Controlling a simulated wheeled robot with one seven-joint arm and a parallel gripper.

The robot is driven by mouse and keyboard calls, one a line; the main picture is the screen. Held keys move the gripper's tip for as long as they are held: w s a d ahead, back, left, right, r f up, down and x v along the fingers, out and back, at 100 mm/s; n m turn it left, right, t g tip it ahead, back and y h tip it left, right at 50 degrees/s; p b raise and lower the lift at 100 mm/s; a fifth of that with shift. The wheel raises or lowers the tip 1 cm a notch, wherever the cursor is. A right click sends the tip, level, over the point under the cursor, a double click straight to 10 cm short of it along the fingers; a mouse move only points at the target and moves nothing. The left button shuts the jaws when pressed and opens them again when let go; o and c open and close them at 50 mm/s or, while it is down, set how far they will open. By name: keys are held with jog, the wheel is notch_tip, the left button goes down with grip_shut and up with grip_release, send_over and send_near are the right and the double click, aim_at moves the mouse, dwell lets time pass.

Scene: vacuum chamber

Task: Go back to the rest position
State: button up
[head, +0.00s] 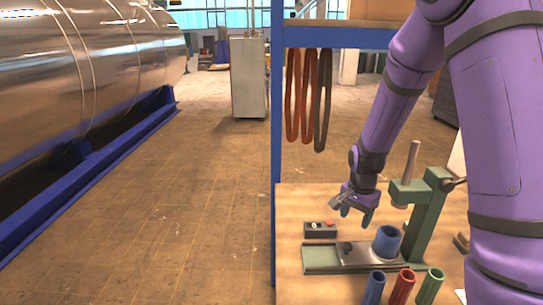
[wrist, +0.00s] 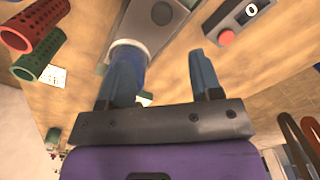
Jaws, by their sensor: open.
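My gripper (head: 356,207) is at the end of my purple arm, above the wooden workbench (head: 292,205). In the wrist view its two blue-grey fingers (wrist: 165,85) stand wide apart with nothing held between them. A blue cylinder (head: 387,241) stands on the base of a green press (head: 420,215), just below and to the right of my gripper in the head view. In the wrist view the cylinder (wrist: 128,52) is partly hidden behind the left finger; I cannot tell whether they touch.
Blue, red and green perforated tubes (head: 402,285) stand at the bench front. A dark control box (head: 320,229) with a red button lies left of the press. Orange and dark loops (head: 309,100) hang from the blue frame (head: 277,120). A large metal chamber (head: 80,70) stands left; the floor between is clear.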

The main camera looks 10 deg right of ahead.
jog(key=s+a+r+n+t, duration=0.2)
jog(key=s+r+n, duration=0.15)
jog(key=r, duration=0.85)
jog(key=s+a+r+n+t, duration=0.1)
jog(key=s+r+n, duration=0.3)
jog(key=s+r, duration=0.4)
jog(key=s+a+r+n+t, duration=0.1)
jog(key=s+r+n+t, duration=0.1)
jog(key=s+r, duration=0.6)
jog(key=s+n, duration=0.1)
jog(key=s, duration=0.4)
jog(key=shift+s+a+r+n, duration=0.15)
jog(key=shift+a+r+n, duration=0.1)
jog(key=shift+a+n, duration=0.1)
